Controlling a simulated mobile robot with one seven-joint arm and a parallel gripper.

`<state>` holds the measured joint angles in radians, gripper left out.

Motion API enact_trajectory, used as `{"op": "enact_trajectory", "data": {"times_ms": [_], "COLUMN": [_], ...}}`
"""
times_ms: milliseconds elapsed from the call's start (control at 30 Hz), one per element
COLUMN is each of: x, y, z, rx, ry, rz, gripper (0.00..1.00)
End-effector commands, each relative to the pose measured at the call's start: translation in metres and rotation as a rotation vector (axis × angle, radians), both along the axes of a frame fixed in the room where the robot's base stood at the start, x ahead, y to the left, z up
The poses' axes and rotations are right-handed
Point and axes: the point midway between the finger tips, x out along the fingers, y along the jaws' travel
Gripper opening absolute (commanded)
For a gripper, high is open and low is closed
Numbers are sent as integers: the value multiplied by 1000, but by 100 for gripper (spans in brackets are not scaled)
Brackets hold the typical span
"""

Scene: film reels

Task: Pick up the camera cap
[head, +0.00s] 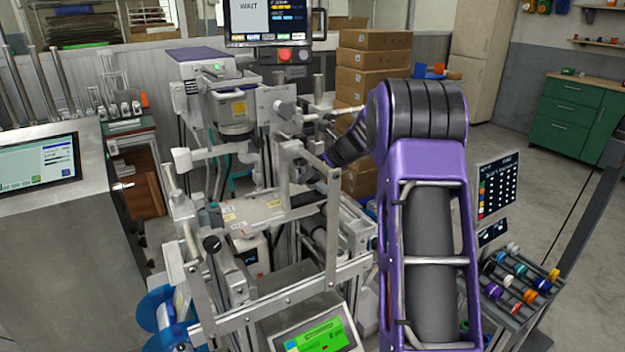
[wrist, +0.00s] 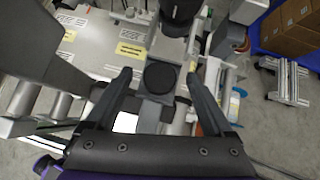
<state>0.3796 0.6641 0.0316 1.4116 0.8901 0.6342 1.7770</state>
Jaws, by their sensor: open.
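A round black disc, which looks like the camera cap (wrist: 160,77), sits on a small grey block in the middle of the wrist view. My gripper (wrist: 157,74) is open, with one dark finger on each side of the disc and a gap on both sides. I see no contact between the fingers and the disc. In the head view, my purple arm reaches into the machine, and frame parts largely hide its end. I cannot make out the cap there.
A dark cylinder (wrist: 180,10) stands just beyond the disc. The metal machine frame (head: 290,290) surrounds the spot closely. A labelled metal plate (wrist: 105,45) lies to the left. Stacked cardboard boxes (head: 375,60) stand behind. Open floor (wrist: 270,125) shows at the right.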

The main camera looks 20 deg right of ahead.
Motion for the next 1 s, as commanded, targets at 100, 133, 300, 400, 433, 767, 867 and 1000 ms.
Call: {"op": "enact_trajectory", "data": {"times_ms": [100, 133, 300, 400, 433, 767, 867, 1000], "x": [0, 0, 0, 0, 0, 0, 0, 0], "y": [0, 0, 0, 0, 0, 0, 0, 0], "z": [0, 0, 0, 0, 0, 4, 17, 46], "rx": [0, 0, 0, 0, 0, 0, -2, -2], "ry": [0, 0, 0, 0, 0, -1, -2, -4], "rz": [0, 0, 0, 0, 0, 1, 1, 1], "gripper": [68, 63, 32, 14, 9, 0, 0, 0]}}
